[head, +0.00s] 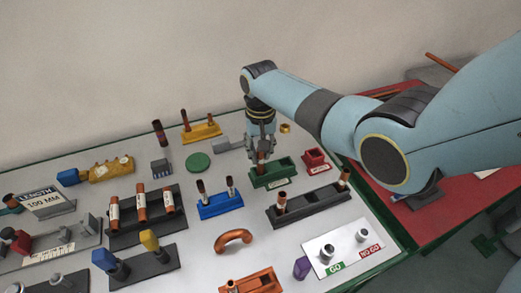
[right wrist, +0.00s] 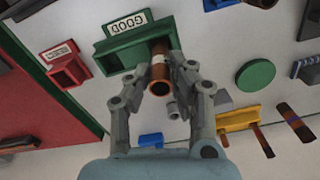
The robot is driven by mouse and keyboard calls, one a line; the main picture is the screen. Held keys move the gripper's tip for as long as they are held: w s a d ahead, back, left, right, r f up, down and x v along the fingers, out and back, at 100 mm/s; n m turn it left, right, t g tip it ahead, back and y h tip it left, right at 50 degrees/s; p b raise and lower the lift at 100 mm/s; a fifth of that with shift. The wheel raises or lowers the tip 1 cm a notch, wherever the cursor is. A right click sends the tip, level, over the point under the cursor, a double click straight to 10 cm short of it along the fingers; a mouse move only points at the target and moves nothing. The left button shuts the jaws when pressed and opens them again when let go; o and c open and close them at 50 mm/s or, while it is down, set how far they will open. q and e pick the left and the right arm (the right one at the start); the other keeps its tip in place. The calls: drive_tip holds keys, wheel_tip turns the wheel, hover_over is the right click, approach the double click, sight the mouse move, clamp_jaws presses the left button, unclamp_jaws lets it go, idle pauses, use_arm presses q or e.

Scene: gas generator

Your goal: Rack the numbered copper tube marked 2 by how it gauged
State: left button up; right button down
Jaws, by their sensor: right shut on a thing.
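My right gripper (head: 261,156) is shut on a copper tube (head: 261,158) with a pale band, held about upright at the left end of a green rack (head: 288,177). In the right wrist view the tube (right wrist: 160,72) is between the fingertips (right wrist: 163,72), beside the green rack (right wrist: 122,48) labelled GOOD. I cannot read the tube's number, nor tell if its lower end is in the rack. A red holder (head: 316,158) with a small label stands to the right; it also shows in the right wrist view (right wrist: 64,66). My left gripper is not in view.
A white GO / NO GO gauge panel (head: 345,243) stands front right. A black rack (head: 312,208) holds tubes at both ends. A blue rack (head: 221,207) holds two tubes; a black rack (head: 122,234) at left holds several. A yellow rack (head: 205,133) stands behind.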

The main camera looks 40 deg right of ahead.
drive_tip(key=shift+f+b, duration=0.6)
drive_tip(key=shift+f, duration=0.35)
drive_tip(key=c, duration=1.1)
unclamp_jaws()
wheel_tip(320, 180, up, 12)
